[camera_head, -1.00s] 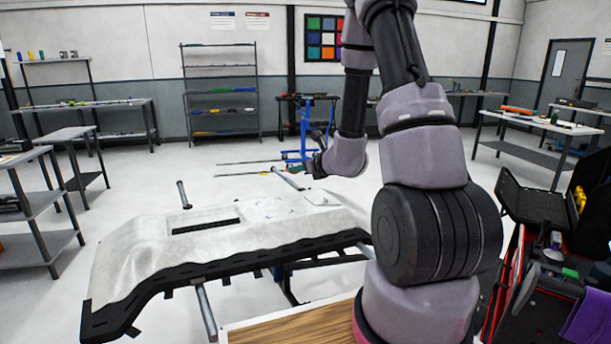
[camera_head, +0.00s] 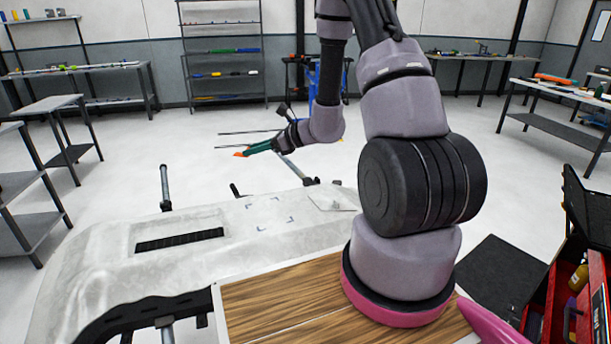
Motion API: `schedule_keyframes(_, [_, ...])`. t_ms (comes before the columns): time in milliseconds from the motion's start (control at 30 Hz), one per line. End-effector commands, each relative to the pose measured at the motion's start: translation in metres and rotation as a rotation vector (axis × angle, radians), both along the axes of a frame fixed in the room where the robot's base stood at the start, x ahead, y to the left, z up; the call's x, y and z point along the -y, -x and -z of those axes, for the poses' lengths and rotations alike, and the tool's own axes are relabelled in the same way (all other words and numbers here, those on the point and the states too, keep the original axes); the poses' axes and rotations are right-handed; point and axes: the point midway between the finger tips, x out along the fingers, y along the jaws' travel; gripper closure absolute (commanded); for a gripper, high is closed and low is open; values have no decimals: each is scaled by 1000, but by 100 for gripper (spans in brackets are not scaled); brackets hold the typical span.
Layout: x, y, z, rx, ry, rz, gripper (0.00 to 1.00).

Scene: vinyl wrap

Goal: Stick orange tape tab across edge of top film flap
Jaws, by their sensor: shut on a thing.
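My gripper (camera_head: 258,148) is at the end of my arm, left of the arm's column, and points left. It is shut on a small orange tape tab (camera_head: 239,154), held above the far side of the bumper-shaped part (camera_head: 90,270). The part's top is covered in whitish, wrinkled film. A pale, partly see-through square flap (camera_head: 333,198) lies on its right end, below and right of my gripper. Dark corner marks (camera_head: 268,214) frame a patch on the film. My gripper and tab are apart from the film. The tab's exact shape is too small to tell.
The part rests on a stand with grey bars (camera_head: 165,188). A wooden board (camera_head: 290,295) lies in front of it, at my base. A red tool cart (camera_head: 570,300) stands at the right. Tables and a shelf rack (camera_head: 222,50) line the back. The floor between is clear.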

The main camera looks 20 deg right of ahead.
Motion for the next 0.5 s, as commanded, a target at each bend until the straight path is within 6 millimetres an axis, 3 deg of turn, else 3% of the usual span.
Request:
schedule_keyframes(100, [-35,33,22,-3,0,-285,100])
schedule_keyframes(233, [-58,77,45,-3,-1,-611,100])
schedule_keyframes(367, [-62,123,69,-1,-1,-947,100])
schedule_keyframes(500, [-46,168,93,-2,-2,-1323,100])
